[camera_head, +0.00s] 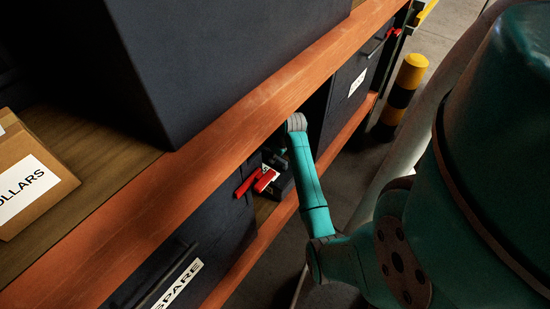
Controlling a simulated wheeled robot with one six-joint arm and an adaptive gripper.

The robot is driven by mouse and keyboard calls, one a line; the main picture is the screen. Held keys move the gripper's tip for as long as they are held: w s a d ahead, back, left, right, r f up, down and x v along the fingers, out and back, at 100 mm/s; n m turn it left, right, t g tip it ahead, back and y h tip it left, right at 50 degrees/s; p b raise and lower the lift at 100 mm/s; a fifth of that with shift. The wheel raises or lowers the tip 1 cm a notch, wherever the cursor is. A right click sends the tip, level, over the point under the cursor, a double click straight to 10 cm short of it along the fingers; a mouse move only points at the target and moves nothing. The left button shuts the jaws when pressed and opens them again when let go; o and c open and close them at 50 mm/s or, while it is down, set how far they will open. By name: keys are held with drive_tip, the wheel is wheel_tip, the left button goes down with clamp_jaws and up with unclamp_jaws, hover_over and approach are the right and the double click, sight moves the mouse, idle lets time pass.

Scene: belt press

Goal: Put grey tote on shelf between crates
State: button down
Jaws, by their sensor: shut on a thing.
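My gripper (272,168) is at the end of my teal arm, low in the gap between two dark crates on the lower shelf. It is small and partly in shadow, and its jaws are shut on what seems to be the grey tote (286,184), of which only a small dark part shows. The rest of the tote is hidden by my arm, the shelf beam and shadow. The left crate (228,232) is dark, with a SPARE label and a red latch. The right crate (345,100) is dark, with a white label and a red latch.
An orange beam (215,125) runs diagonally above the gap, and the lower shelf's orange beam (262,250) runs below it. A large dark box (220,60) and a cardboard carton (35,185) stand on the upper shelf. A yellow-black post (411,75) stands at the right.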

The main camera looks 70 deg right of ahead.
drive_tip(key=shift+f, duration=0.35)
drive_tip(key=c, duration=1.1)
unclamp_jaws()
drive_tip(key=v, duration=1.2)
drive_tip(key=shift+s, duration=0.1)
